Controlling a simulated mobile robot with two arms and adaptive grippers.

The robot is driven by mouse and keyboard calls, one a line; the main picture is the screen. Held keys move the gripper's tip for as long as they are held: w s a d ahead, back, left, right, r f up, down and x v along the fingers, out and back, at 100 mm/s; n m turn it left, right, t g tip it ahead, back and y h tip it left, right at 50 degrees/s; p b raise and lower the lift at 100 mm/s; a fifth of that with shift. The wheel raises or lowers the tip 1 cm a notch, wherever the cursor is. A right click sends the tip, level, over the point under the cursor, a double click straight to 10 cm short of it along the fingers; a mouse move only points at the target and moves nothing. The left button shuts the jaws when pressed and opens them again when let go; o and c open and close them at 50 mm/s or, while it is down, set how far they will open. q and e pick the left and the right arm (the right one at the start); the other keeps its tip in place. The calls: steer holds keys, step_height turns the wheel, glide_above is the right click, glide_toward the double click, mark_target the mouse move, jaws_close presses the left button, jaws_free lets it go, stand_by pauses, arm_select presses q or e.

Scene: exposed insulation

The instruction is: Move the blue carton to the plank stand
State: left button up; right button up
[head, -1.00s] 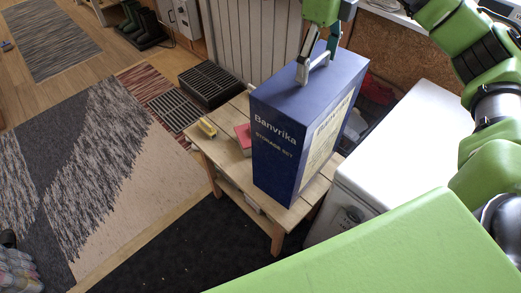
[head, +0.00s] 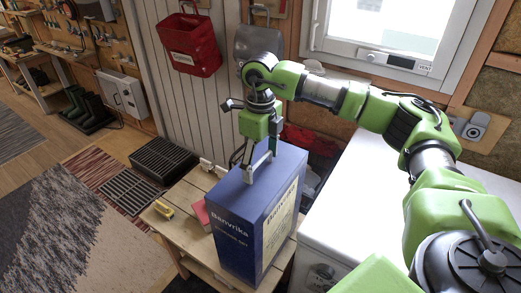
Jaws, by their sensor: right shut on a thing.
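The blue carton (head: 258,213), printed "Banvrika", stands upright on the wooden plank stand (head: 177,226). A grey handle rises from the carton's top. My right gripper (head: 258,166) is above the carton with its fingers down at this handle, shut on it. The carton's base is at the stand's top; I cannot tell whether it bears fully on the planks. My left gripper is not in view.
A yellow item (head: 164,210) and a red block (head: 201,214) lie on the stand left of the carton. A white chest (head: 345,205) stands close on the right. A dark slatted crate (head: 163,160) is on the floor behind left. Red bag (head: 190,43) hangs on the wall.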

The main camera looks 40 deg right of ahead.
steer(key=shift+w+f, duration=0.1)
steer(key=shift+f, duration=0.4)
steer(key=shift+f, duration=0.15)
steer(key=o, duration=2.1)
